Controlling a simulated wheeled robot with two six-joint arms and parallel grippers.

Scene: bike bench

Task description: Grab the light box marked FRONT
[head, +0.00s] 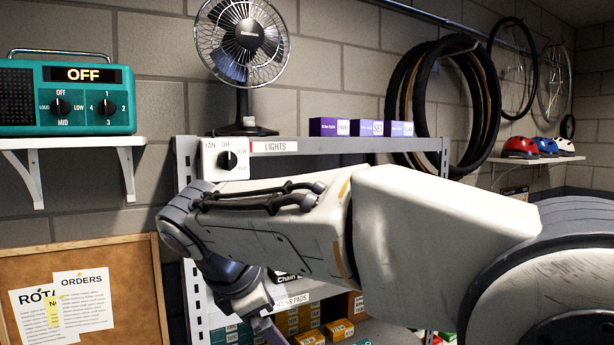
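The left box (325,127) has a white end label that seems to read FRONT, but the print is small. The middle box (367,129) and the right box (399,130) have labels too small to read surely. My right arm crosses the view from the right, below these boxes. Its gripper (268,330) hangs low at the bottom edge, well below and left of the boxes, partly cut off. Whether it is open or shut does not show. My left gripper is not in view.
A fan (243,45) stands on the shelf's left end, above a white knob panel (229,159). Tyres (445,100) hang right of the boxes. A teal radio (70,95) sits on a left wall shelf. Lower shelves hold orange and green boxes (338,330), partly hidden by my arm.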

